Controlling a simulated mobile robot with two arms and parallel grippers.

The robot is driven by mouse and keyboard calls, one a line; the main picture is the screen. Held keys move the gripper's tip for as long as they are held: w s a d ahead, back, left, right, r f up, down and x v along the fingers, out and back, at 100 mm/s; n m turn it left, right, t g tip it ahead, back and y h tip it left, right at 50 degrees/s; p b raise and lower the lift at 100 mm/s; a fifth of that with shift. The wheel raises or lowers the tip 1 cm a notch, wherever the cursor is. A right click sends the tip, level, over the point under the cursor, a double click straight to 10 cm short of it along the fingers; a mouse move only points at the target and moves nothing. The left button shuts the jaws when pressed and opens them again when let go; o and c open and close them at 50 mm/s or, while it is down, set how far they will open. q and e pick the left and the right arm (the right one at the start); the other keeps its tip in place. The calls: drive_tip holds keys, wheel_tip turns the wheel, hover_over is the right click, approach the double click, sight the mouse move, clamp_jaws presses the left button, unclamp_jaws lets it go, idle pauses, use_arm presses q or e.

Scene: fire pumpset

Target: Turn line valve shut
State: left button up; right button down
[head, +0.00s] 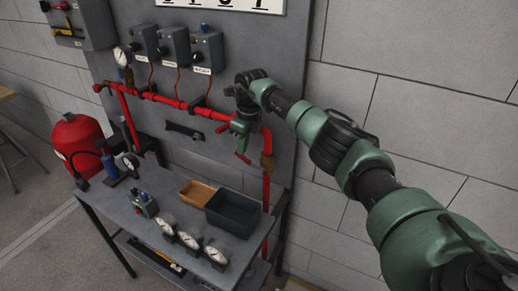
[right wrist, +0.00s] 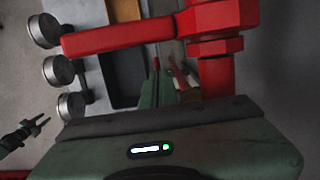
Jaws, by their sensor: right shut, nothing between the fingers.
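The line valve is on the red pipe along the grey panel. Its red lever (right wrist: 120,38) sticks out to the left from the valve body (right wrist: 214,20) in the right wrist view. In the head view the lever (head: 223,128) shows small, just left of my right gripper (head: 241,138). That gripper points down at the pipe, shut and empty, beside the lever and not around it. Its green fingers (right wrist: 155,88) show partly in the wrist view. My left gripper (right wrist: 37,126) shows small at the left of the wrist view, fingers apart; it is outside the head view.
A workbench (head: 125,205) below carries several gauges (head: 190,237), an orange tray (head: 197,193) and a dark tray (head: 233,212). Grey switch boxes (head: 207,52) hang above the pipe. A red tank (head: 77,143) stands at the left. The block wall right of the panel is bare.

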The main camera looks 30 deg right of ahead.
drive_tip(key=shift+a+f+g, duration=0.15)
drive_tip(key=shift+g, duration=0.15)
idle(0.5)
